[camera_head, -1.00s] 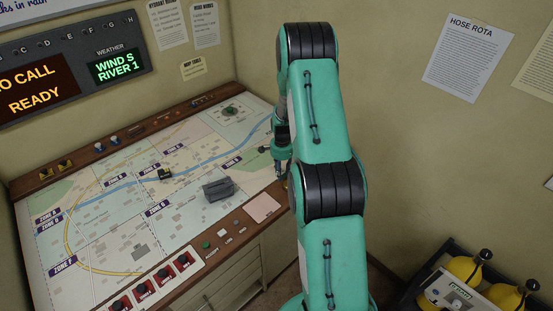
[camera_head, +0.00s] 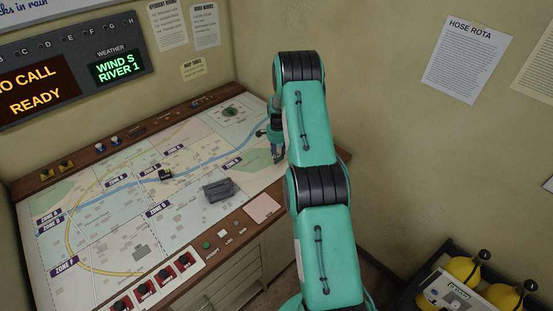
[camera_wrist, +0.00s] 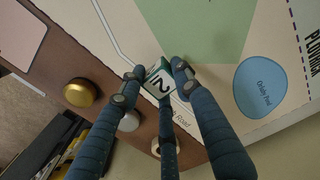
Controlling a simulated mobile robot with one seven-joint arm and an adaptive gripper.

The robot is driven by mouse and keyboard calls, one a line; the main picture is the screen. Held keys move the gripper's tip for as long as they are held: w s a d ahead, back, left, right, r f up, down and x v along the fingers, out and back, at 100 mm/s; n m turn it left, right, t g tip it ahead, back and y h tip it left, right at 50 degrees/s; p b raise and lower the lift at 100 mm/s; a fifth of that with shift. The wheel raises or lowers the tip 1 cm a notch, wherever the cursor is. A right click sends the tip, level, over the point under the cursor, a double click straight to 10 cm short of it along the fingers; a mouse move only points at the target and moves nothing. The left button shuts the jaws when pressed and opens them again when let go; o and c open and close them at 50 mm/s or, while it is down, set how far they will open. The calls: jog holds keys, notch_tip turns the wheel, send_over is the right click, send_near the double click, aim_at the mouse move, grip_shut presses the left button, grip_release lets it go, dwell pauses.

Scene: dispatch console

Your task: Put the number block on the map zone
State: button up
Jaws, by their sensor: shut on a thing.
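The number block (camera_wrist: 161,80) is a small cube with a white face, a dark figure that looks like a 2, and green sides. My gripper (camera_wrist: 158,76) is shut on it in the wrist view, with blue fingers on either side and another below. The map (camera_wrist: 130,14) lies beneath the block; I cannot tell whether they touch. In the head view my gripper (camera_head: 276,153) is at the right end of the map (camera_head: 112,205), and the block cannot be made out there. The map has several labelled zones.
A grey box-shaped object (camera_head: 218,190) and a small black and yellow piece (camera_head: 165,174) stand on the map. Red buttons (camera_head: 164,276) line the front edge. A gold knob (camera_wrist: 82,92) sits on the wooden rim (camera_wrist: 60,60).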

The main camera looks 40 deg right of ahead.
jog(key=shift+w+d+f, duration=0.1)
jog(key=shift+w+d, duration=0.5)
jog(key=shift+w, duration=0.25)
jog(key=shift+f+p, duration=0.3)
jog(key=shift+f, duration=1.45)
jog(key=shift+f, duration=0.25)
jog(key=o, duration=1)
jog(key=shift+r, duration=0.1)
jog(key=shift+r+b, duration=0.5)
jog(key=shift+r, duration=5.65)
